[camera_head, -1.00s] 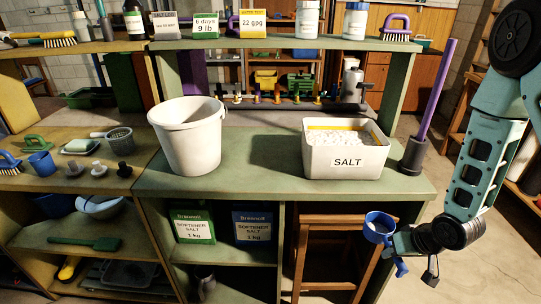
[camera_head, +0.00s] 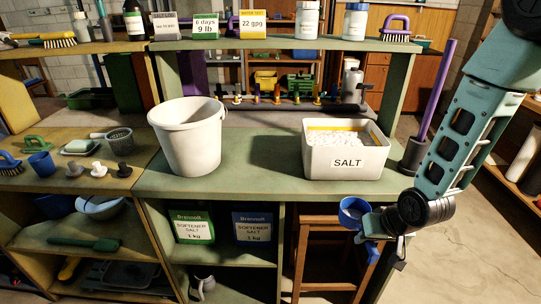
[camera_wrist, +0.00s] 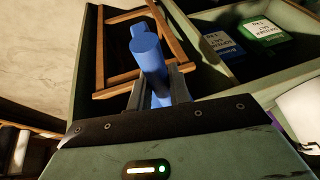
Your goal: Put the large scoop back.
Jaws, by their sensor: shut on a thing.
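The large scoop is a blue cup-shaped scoop (camera_head: 353,211) with a short handle. My gripper (camera_head: 375,224) is shut on it, in front of the counter's right end and below the counter top. The scoop's mouth faces up, slightly tilted; its inside looks pale, and I cannot tell whether it holds anything. In the wrist view the scoop's blue handle (camera_wrist: 148,52) stands between the fingers (camera_wrist: 160,90), and its bowl is hidden. The white bin labelled SALT (camera_head: 346,160), full of white salt, stands on the counter behind and above the scoop.
A white bucket (camera_head: 188,138) stands on the green counter (camera_head: 258,165), with clear surface between it and the bin. A dark holder (camera_head: 413,156) with a purple-handled tool is right of the bin. A wooden stool (camera_head: 325,235) is under the counter. A shelf (camera_head: 270,44) crosses above.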

